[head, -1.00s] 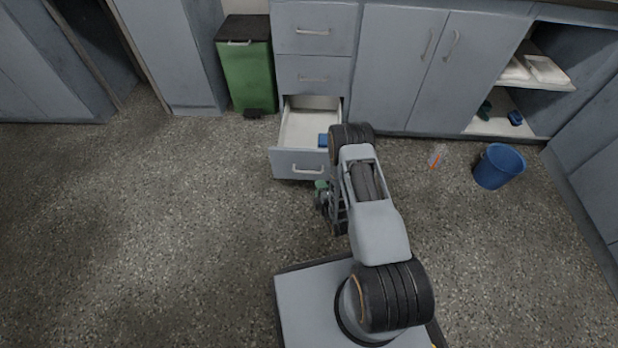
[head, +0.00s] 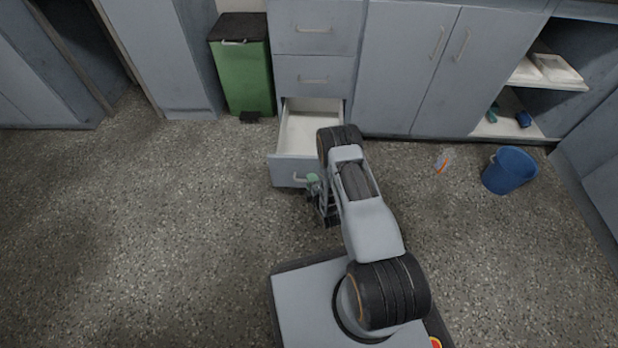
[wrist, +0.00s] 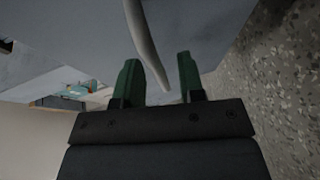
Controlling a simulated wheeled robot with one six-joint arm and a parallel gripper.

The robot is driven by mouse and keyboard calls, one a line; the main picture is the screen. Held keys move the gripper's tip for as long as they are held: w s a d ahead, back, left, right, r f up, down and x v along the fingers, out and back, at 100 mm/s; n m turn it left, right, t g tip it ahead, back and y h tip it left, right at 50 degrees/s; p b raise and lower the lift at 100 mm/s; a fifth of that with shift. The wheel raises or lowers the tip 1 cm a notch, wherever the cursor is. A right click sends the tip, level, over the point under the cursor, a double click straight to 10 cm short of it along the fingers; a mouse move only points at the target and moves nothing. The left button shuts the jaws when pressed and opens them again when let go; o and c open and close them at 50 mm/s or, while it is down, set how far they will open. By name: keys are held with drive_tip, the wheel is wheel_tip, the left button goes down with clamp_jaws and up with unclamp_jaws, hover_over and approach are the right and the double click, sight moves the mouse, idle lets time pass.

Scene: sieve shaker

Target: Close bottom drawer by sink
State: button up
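The bottom drawer (head: 287,172) is pulled out of the cabinet in the head view, its pale inside showing. Its front and handle (head: 301,181) are partly covered by my arm. My gripper (head: 313,186) is at the drawer front, close to the handle. In the wrist view, my gripper (wrist: 164,78) has two green fingers spread apart. The curved grey handle (wrist: 147,38) lies ahead of and partly between the fingertips, in front of the drawer face (wrist: 210,25). I cannot tell whether the fingers touch it.
Two shut drawers (head: 313,75) are above the open one. A green bin (head: 243,75) stands to the left, cupboard doors (head: 410,65) to the right. A blue bucket (head: 509,170) and a small orange-and-white item (head: 443,162) are on the floor at right. The floor at left is clear.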

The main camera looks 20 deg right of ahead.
drive_tip(key=shift+w+a+f, duration=0.1)
drive_tip(key=shift+w, duration=0.35)
drive_tip(key=shift+c, duration=0.4)
clamp_jaws()
